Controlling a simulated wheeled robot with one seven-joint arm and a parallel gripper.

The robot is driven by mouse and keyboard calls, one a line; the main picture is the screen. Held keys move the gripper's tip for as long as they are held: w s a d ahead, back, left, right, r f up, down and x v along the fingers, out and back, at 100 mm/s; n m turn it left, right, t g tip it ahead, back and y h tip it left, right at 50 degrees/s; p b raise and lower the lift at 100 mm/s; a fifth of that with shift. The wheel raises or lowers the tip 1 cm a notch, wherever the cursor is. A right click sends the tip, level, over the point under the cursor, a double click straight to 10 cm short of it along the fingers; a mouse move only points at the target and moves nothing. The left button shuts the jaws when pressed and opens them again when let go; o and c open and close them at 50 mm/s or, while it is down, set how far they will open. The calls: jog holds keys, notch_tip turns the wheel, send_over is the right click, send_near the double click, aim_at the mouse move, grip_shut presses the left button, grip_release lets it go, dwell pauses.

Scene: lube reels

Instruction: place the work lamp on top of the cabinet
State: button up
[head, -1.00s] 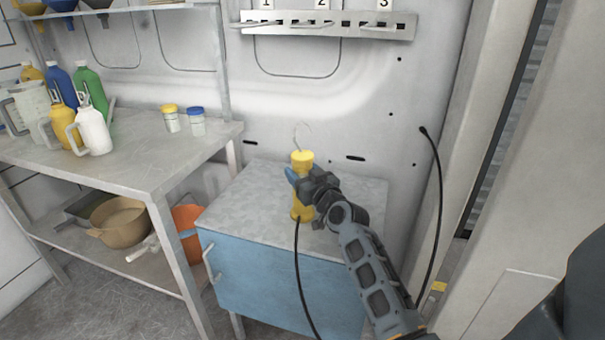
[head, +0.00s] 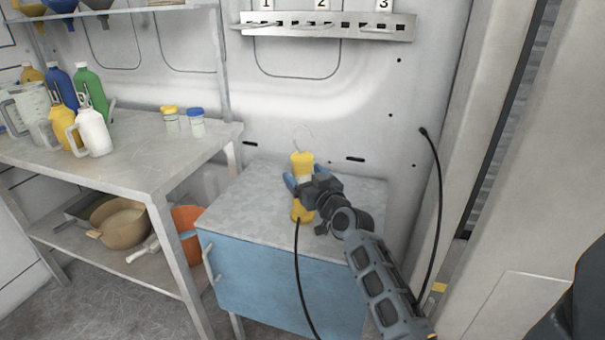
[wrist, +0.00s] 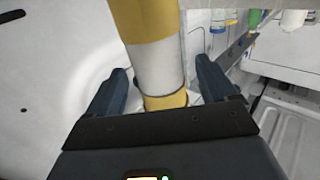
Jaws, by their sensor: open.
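The work lamp (head: 302,161) is a yellow cylinder with a pale middle, a wire hook on top and a black cable from its base. It stands upright on the grey metal top of the blue cabinet (head: 235,195). My gripper (head: 302,183) is around the lamp's middle from the front right, with its fingers apart. In the wrist view the lamp (wrist: 155,60) stands between the two dark fingers of my gripper (wrist: 165,85), with gaps on both sides. My gripper hides part of the lamp's middle in the head view.
A metal workbench (head: 165,165) with bottles, jugs and jars stands to the left. A numbered rack (head: 325,27) is on the wall behind. A black cable (head: 438,190) hangs on the wall at right. The cabinet top around the lamp is clear.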

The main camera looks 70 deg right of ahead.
jog(key=v, duration=1)
jog(key=s+a+f+n+t+y, duration=0.1)
jog(key=s+a+f+n+y, duration=0.15)
jog(key=a, duration=0.65)
jog(key=s+a+f+n+y, duration=0.1)
jog(key=s+a+n+y, duration=0.15)
jog(key=a, duration=0.75)
jog(key=s+a+r+n+y, duration=0.1)
jog(key=s+a+r+y, duration=0.1)
jog(key=s+a, duration=0.4)
jog(key=s+a+r+n+y, duration=0.2)
jog(key=s+a, duration=0.4)
jog(key=a, duration=0.5)
jog(key=r+y, duration=0.1)
jog(key=y, duration=0.1)
jog(key=shift+s+r+y, duration=0.2)
jog(key=shift+s+y, duration=0.1)
jog(key=shift+s, duration=0.1)
